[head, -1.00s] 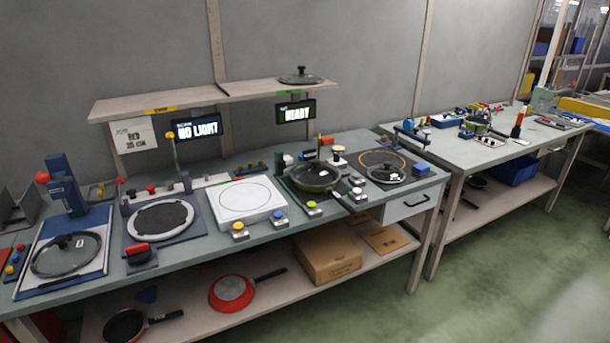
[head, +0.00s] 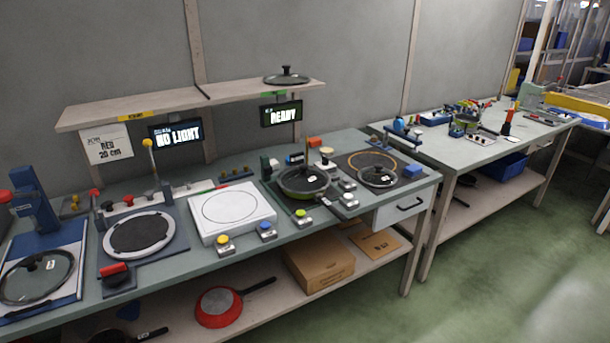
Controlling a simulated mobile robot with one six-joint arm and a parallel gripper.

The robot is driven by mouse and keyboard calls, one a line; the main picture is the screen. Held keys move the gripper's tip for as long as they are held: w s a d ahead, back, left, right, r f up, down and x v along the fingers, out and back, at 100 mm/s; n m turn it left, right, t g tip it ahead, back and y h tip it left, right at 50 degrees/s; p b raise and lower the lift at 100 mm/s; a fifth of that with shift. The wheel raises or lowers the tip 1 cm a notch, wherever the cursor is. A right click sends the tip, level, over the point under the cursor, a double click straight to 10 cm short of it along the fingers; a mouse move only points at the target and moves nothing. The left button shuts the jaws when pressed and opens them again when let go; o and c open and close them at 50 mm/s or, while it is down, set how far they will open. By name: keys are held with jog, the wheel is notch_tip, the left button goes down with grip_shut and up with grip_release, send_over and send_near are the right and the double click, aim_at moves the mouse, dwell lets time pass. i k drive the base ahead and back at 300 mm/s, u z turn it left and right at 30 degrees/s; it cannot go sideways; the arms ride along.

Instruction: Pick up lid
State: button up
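Three lids show in the head view. One glass lid with a dark knob (head: 288,76) lies on the upper shelf. A second glass lid (head: 377,177) lies at the right end of the near bench, beside a green pan (head: 303,181). A third, larger glass lid (head: 38,277) lies on the white-and-blue fixture at the far left. I cannot tell which lid the task means. My gripper is not in view, and no lid is held in anything I can see.
The bench (head: 345,229) also carries a round dark pad (head: 138,232), a white square plate (head: 231,212) and small button boxes. A red pan (head: 217,307) and a cardboard box (head: 320,261) sit on the lower shelf. A second bench (head: 462,153) stands to the right. The green floor (head: 500,270) in front is clear.

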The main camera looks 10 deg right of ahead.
aim_at(302, 178)
jog(key=u, duration=0.4)
jog(key=i, duration=0.35)
jog(key=z, duration=3.1)
jog(key=i, duration=0.1)
jog(key=u, duration=2.7)
